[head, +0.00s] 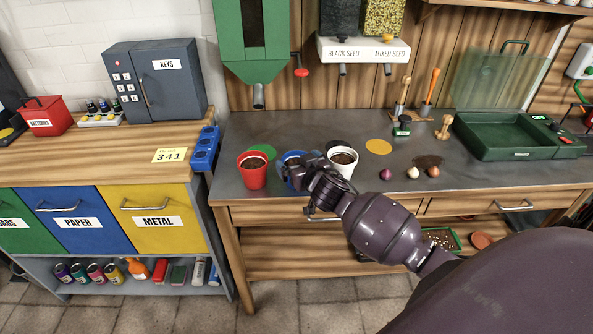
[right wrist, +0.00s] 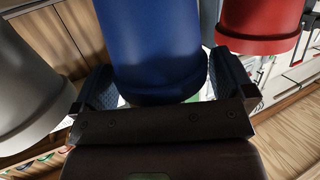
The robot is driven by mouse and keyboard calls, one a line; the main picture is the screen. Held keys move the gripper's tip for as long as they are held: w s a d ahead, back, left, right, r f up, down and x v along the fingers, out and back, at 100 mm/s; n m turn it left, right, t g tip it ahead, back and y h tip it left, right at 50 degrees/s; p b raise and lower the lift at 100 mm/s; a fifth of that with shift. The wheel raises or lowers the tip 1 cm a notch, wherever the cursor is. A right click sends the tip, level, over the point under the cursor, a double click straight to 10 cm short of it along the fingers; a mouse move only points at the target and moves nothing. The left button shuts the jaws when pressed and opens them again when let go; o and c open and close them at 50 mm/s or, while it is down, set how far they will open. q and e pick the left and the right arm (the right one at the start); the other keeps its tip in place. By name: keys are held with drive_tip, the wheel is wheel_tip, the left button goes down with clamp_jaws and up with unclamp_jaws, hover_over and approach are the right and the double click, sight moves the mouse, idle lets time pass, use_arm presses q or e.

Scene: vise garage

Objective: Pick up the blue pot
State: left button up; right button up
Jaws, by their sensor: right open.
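The blue pot (head: 291,156) stands on the grey workbench between the red pot and the white pot, partly hidden behind my right gripper (head: 303,176). In the right wrist view the blue pot (right wrist: 150,45) fills the space between the two fingers of my right gripper (right wrist: 162,85). The fingers are open, one on each side of the pot. I cannot tell whether either finger touches it. My left gripper is in neither view.
The red pot (head: 252,173) is close on the left and the white pot (head: 344,161) close on the right. A green disc (head: 264,151) and a yellow disc (head: 378,146) lie behind. Bulbs (head: 412,172) and a green tray (head: 500,151) are farther right.

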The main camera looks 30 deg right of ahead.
drive_tip(key=shift+w, duration=0.2)
drive_tip(key=shift+c, duration=0.5)
drive_tip(key=c, duration=0.6)
drive_tip(key=shift+c, duration=0.2)
drive_tip(key=shift+r, duration=0.1)
